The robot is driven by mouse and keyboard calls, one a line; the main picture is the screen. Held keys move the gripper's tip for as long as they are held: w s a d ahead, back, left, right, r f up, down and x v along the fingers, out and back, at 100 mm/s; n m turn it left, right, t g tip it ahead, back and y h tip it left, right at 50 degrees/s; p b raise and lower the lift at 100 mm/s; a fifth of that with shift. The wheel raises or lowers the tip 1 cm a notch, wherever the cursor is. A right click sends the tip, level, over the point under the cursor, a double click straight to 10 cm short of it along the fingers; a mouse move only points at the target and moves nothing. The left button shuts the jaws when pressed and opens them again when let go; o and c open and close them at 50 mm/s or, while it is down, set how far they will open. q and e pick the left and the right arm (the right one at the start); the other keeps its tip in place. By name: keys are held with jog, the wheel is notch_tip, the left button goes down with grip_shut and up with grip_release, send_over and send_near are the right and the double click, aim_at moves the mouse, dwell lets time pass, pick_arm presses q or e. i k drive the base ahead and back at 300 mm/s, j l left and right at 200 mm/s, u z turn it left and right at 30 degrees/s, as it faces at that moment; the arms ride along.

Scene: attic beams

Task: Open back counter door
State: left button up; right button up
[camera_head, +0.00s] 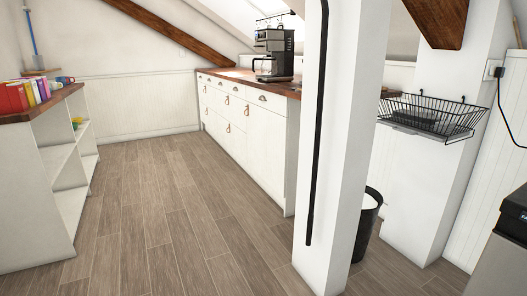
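The back counter (252,128) is a row of white cabinets with a brown wooden top, running away from me along the middle right. Its doors and drawers have small metal and leather-like pulls, and the fronts I see look shut. A cabinet door (237,113) with a loop pull is on its front. The near end of the counter is partly hidden behind a white post. Neither of my grippers shows in the head view.
A white post (341,150) with a black strip stands close in front. A white shelf (62,165) with books is at left. A coffee machine (273,53) stands on the counter. A dark bin (367,225) and wire basket (430,115) are right. The wood floor between shelf and counter is clear.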

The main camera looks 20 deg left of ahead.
aim_at(268, 131)
jog(key=i+j+u, duration=0.4)
jog(key=j, duration=0.15)
jog(key=i+j+u, duration=0.7)
jog(key=i+u, duration=0.15)
jog(key=i, duration=0.15)
jog(key=i+j+u, duration=0.1)
jog(key=i+u, duration=0.3)
jog(key=i, duration=0.15)
jog(key=i+j, duration=0.1)
jog(key=i, duration=1.9)
